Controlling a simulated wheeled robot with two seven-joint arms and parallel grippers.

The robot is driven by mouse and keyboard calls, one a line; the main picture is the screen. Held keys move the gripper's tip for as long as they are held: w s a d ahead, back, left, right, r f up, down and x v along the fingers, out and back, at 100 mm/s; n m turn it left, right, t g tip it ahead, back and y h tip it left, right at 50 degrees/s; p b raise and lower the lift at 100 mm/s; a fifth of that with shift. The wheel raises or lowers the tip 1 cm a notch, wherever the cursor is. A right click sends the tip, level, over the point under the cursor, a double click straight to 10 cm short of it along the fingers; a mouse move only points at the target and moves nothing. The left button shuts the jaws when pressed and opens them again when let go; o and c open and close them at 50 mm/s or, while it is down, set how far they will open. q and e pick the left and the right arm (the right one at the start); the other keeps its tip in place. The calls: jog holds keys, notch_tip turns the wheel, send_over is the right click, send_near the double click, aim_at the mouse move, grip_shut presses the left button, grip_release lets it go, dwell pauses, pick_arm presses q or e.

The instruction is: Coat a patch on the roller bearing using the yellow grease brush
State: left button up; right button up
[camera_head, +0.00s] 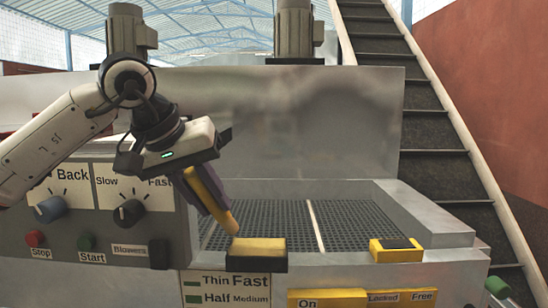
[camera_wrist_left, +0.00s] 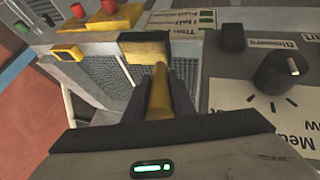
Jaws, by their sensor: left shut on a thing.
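My left gripper (camera_head: 207,192) reaches down from the left and is shut on the yellow grease brush (camera_head: 227,218). The brush slants down to the right between the dark fingers; it also shows in the left wrist view (camera_wrist_left: 160,92). Its tip is at the left end of a yellow block with a dark front (camera_head: 258,246) on the machine's front edge. The block shows beyond the tip in the wrist view (camera_wrist_left: 142,48). I cannot tell whether tip and block touch. I cannot make out a part that is clearly the roller bearing. My right gripper is not in view.
A control panel with knobs (camera_head: 129,212) and buttons stands left, close under my left arm. A grated bed (camera_head: 345,222) lies behind the block. A tall metal wall (camera_head: 290,130) closes the back.

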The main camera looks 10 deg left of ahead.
pick_arm(q)
notch_tip(320, 180, up, 3)
jog(key=shift+p, duration=0.7)
jog(key=shift+r, duration=1.1)
